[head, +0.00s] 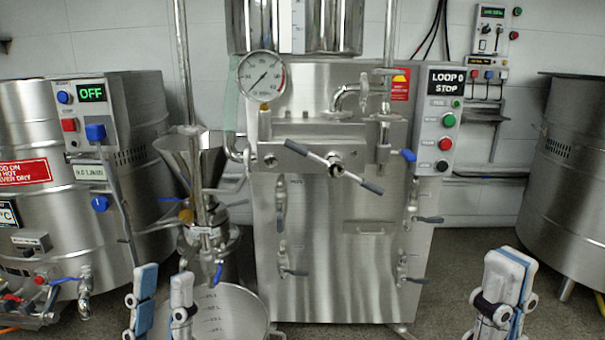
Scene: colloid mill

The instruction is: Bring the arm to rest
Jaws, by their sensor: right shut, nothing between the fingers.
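My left gripper (165,285) rises from the bottom edge at the left, in front of the steel bucket. Its two pale, blue-padded fingers stand apart with a gap between them, and I see nothing held there. My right gripper (507,283) is at the bottom right, over the floor in front of the right-hand vessel. Its fingers are together and hold nothing. Both arms behind the grippers are out of view.
A steel cabinet (345,280) with a pressure gauge (262,76) and handles stands in the middle. A funnel-topped mill (190,150) and a bucket (235,310) are left of it. Large steel vessels stand at left (60,215) and right (565,175). Floor shows at right.

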